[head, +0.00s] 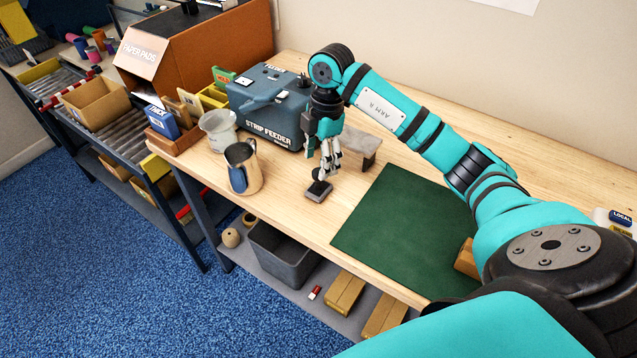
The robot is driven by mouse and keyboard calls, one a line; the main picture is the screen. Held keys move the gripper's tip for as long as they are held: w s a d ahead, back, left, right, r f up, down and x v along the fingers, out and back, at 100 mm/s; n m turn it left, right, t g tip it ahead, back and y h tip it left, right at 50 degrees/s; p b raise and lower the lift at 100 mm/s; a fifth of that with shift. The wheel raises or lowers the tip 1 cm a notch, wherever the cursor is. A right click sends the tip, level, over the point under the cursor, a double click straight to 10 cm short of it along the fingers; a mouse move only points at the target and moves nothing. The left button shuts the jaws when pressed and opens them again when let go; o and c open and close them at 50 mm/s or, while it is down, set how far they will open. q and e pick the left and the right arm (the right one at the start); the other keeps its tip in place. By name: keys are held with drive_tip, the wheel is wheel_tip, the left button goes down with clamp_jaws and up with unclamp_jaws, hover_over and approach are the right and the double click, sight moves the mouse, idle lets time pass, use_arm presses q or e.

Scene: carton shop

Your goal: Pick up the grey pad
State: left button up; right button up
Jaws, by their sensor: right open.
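A small dark grey pad (317,195) with a flat square base and a raised knob-like part lies on the wooden table near its front edge. It is the thing that best fits the grey pad. My right gripper (325,175) points straight down with its fingertips at the top of the pad, partly covering it. The gripper is open. I cannot tell whether the fingers touch the pad. My left gripper is out of view.
A metal pitcher (244,168) and a pale cup (218,131) stand left of the gripper. The strip feeder (268,104) is behind them. A grey stand (362,143) sits right behind the gripper.

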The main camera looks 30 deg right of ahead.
sight(319, 182)
drive_tip(key=shift+f+p, duration=0.4)
drive_tip(key=shift+f, duration=0.25)
drive_tip(key=f, duration=0.1)
drive_tip(key=f+p, duration=0.1)
drive_tip(key=f, duration=0.1)
drive_tip(key=shift+w+d+f, duration=0.1)
drive_tip(key=shift+w+f, duration=0.1)
drive_tip(key=shift+f, duration=0.4)
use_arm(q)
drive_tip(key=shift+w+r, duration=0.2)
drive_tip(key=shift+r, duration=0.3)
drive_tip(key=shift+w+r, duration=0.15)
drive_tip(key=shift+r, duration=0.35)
use_arm(e)
clamp_jaws()
